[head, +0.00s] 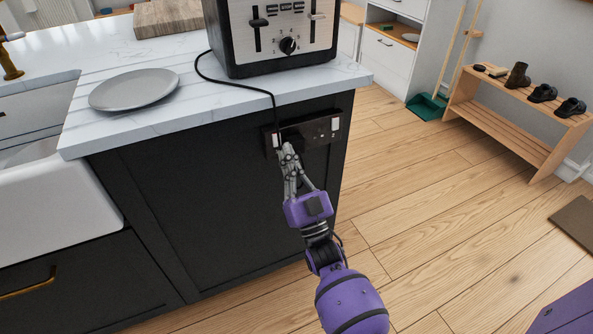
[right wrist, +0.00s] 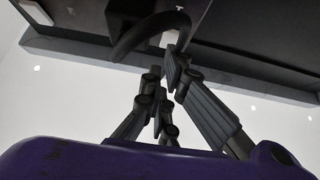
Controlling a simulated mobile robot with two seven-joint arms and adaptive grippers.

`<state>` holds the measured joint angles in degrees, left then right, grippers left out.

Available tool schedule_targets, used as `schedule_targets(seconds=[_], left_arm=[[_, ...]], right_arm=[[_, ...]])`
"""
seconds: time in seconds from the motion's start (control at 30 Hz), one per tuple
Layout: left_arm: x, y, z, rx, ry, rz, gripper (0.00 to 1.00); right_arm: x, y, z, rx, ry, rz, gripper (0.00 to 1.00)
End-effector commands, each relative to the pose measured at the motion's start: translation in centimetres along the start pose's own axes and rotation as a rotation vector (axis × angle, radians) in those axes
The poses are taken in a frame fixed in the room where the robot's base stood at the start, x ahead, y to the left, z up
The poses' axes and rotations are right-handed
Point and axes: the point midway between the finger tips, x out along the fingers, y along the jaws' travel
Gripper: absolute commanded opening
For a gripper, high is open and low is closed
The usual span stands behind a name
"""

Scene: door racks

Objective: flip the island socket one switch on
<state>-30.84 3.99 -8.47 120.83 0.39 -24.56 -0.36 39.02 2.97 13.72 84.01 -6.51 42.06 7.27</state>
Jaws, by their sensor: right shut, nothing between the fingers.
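The island socket (head: 314,131) is a dark plate on the end panel of the dark island, below the worktop edge. It has a white switch (head: 277,139) at its left end and another white switch (head: 335,124) at its right end. My right gripper (head: 287,152) is shut and empty, with its fingertips at the lower left of the socket, close to the left switch. In the right wrist view the fingertips (right wrist: 174,62) are just below a white switch (right wrist: 170,38). I cannot tell whether they touch it, or which way either switch is set. My left gripper is not in view.
A black cable (head: 235,86) runs from the toaster (head: 272,35) over the worktop edge to the socket, and loops beside my fingertips in the right wrist view (right wrist: 140,30). A grey plate (head: 133,90) lies on the worktop.

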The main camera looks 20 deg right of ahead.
Motion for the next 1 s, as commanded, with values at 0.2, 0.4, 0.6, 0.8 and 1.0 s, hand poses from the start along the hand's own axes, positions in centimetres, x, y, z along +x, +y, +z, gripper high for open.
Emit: schedule_targets(seconds=[0.2, 0.4, 0.6, 0.8, 1.0], left_arm=[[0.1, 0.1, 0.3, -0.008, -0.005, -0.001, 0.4], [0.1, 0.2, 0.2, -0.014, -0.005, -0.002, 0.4], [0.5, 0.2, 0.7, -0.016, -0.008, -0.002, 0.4], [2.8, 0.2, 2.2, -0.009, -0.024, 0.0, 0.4], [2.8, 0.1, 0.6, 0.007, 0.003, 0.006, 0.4]], right_arm=[[0.8, 0.0, 0.8, -0.001, 0.0, 0.0, 0.0], [0.8, 0.0, 0.8, -0.001, 0.0, 0.0, 0.0], [0.7, 0.0, 1.1, -0.001, 0.013, -0.001, 0.0], [0.6, 0.0, 2.2, -0.001, 0.079, -0.001, 0.0], [1.1, 0.0, 1.4, -0.001, 0.08, -0.001, 0.0]])
